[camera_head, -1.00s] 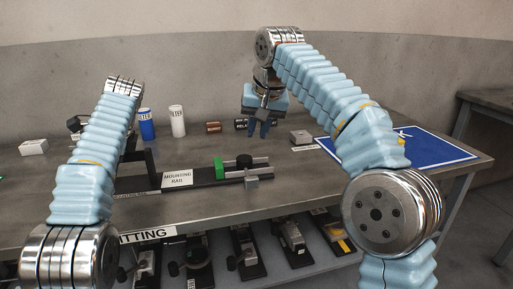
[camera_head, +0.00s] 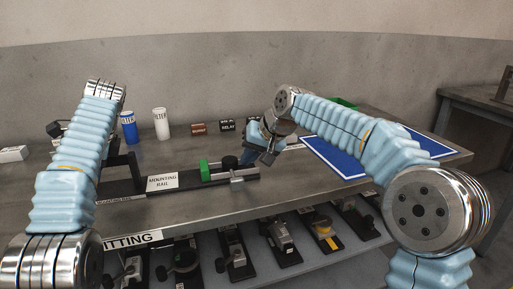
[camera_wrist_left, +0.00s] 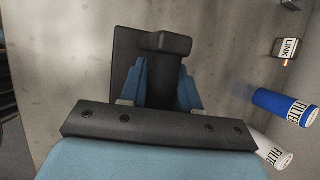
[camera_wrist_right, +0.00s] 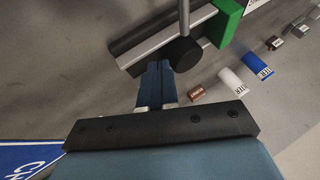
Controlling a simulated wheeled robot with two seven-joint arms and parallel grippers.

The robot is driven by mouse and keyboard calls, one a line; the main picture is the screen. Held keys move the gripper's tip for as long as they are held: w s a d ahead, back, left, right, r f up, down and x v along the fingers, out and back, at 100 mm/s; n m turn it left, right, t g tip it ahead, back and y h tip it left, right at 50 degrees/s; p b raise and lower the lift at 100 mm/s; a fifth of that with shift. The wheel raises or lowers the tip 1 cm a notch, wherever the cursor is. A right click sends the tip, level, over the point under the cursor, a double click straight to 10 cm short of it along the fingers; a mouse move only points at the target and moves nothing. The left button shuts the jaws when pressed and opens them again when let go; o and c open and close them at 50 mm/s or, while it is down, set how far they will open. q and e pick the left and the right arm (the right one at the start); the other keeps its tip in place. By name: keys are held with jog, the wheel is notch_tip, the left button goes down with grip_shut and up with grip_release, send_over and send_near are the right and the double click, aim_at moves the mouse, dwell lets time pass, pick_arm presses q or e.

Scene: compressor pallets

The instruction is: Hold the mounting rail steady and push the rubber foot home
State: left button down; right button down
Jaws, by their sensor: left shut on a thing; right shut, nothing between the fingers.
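The mounting rail (camera_head: 126,187) is a long black bar on the bench with a white label. Near its right end are a green block (camera_head: 204,170), a short black cylinder that looks like the rubber foot (camera_head: 229,162), and a metal piece (camera_head: 237,181). In the right wrist view the foot (camera_wrist_right: 186,54) is just right of my right gripper (camera_wrist_right: 155,66), which is shut and empty; contact is unclear. The head view shows that gripper (camera_head: 247,158) low beside the foot.
A blue filter (camera_head: 128,128), a white filter (camera_head: 161,124) and small labelled blocks (camera_head: 199,128) stand behind the rail. A blue mat (camera_head: 330,160) lies to the right, with a green container (camera_head: 345,102) behind. The shelf below holds several parts. The bench's front strip is clear.

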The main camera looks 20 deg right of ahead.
aim_at(229, 162)
pick_arm(q)
jog(key=shift+f, duration=0.3)
pick_arm(e)
jog(key=shift+w+a+f, duration=0.15)
jog(key=shift+w+f, duration=0.1)
jog(key=shift+f, duration=0.1)
pick_arm(q)
jog(key=shift+d, duration=0.1)
pick_arm(e)
jog(key=shift+a, duration=2.25)
jog(key=v, duration=1)
jog(key=shift+d, duration=0.2)
jog(key=shift+r, duration=0.1)
